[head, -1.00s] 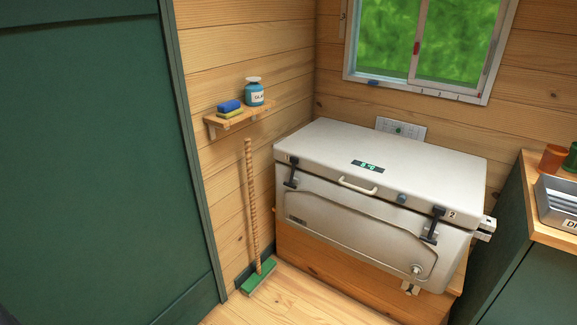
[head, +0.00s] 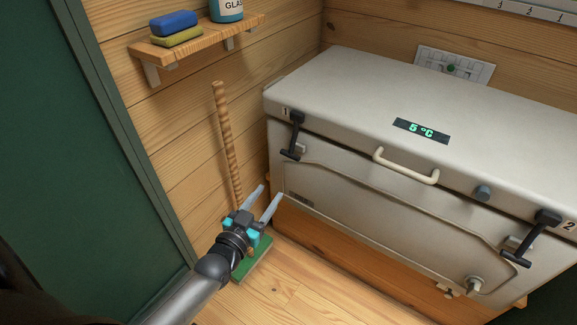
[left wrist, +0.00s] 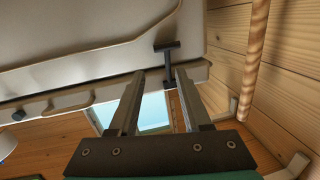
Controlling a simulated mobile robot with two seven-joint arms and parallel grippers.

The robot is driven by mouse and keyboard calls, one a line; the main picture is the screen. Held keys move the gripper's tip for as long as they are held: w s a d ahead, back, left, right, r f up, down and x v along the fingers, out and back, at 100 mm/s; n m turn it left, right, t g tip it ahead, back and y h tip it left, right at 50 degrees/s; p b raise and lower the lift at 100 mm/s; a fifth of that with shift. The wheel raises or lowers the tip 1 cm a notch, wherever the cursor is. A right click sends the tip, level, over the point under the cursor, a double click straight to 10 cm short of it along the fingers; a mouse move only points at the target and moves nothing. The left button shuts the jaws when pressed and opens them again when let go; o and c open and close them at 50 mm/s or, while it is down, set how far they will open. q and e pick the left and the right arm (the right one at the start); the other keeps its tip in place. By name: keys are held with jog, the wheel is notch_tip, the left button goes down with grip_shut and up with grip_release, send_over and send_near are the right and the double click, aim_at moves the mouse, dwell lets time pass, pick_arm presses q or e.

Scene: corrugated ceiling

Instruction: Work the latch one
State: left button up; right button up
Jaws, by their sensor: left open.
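The latch one (head: 293,135) is a black T-shaped latch at the left end of the pale cooler's front, under the label 1. Its handle hangs down against the front. It also shows in the left wrist view (left wrist: 168,58), just beyond the fingertips. My left gripper (head: 268,190) is open and empty, in front of the cooler's left end, below the latch and apart from it in the head view. In the left wrist view its two fingers (left wrist: 160,71) point toward the latch. My right gripper is in neither view.
The cooler (head: 350,90) has a handle (head: 406,167) and a second latch (head: 532,237) at its right. A broom (head: 227,140) leans on the wall left of it. A shelf (head: 195,42) holds a sponge and a bottle. Bare floor lies in front.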

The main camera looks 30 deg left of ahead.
pick_arm(q)
jog(key=a+r, duration=0.1)
jog(key=b, duration=0.5)
send_near(291, 148)
jog(key=shift+t, duration=0.4)
jog(key=w, duration=0.4)
jog(key=w+f, duration=0.1)
jog(key=w, duration=0.1)
jog(key=shift+w+r+b, duration=0.1)
jog(key=shift+w+b, duration=0.45)
jog(key=shift+w, duration=0.65)
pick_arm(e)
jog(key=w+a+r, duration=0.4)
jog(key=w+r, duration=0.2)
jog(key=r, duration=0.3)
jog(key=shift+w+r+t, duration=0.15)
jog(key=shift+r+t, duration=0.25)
pick_arm(q)
jog(key=shift+c, duration=0.2)
grip_shut()
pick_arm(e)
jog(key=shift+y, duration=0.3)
